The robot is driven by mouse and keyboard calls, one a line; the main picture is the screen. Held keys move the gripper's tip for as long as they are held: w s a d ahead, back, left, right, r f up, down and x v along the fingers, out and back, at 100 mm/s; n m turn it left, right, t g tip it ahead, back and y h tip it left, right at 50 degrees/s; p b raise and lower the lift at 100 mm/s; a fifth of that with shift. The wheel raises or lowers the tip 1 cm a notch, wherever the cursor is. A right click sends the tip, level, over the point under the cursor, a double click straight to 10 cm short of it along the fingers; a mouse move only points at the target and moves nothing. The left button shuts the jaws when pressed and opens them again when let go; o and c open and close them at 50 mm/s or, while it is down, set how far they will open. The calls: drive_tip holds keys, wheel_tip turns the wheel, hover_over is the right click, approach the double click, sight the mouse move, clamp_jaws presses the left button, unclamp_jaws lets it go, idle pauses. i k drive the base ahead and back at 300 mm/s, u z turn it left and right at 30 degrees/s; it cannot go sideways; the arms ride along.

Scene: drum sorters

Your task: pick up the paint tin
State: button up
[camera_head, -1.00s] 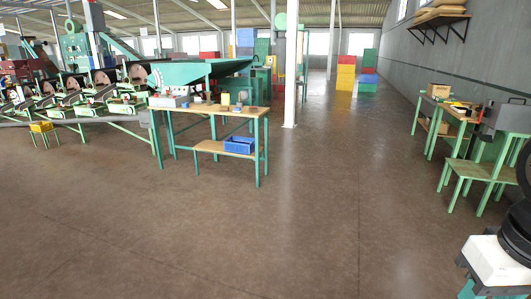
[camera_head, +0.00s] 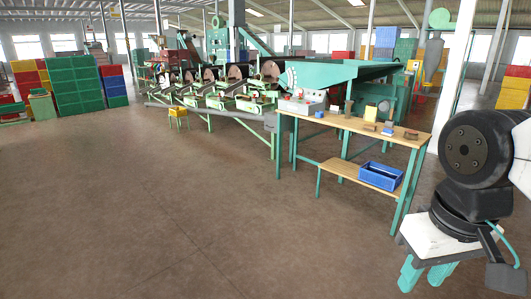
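I cannot pick out a paint tin for certain. Several small items stand on the wooden top of the workbench (camera_head: 345,124), too small to name surely. My gripper (camera_head: 422,284) is at the lower right, with a white body and two teal fingers pointing down. The fingers are apart with nothing seen between them. It is in front of the bench and to its right in the picture, touching nothing.
A blue crate (camera_head: 380,176) sits on the bench's lower shelf. A green machine line with drums (camera_head: 235,88) stands behind and left of the bench. A small yellow stool (camera_head: 178,113) and stacked green crates (camera_head: 75,85) are farther left. The floor in front is clear.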

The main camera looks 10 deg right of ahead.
sight(410, 134)
drive_tip(key=i, duration=2.3)
drive_tip(key=z, duration=0.95)
drive_tip(key=i, duration=1.65)
drive_tip(key=z, duration=1.1)
drive_tip(key=i, duration=0.5)
drive_tip(key=z, duration=0.25)
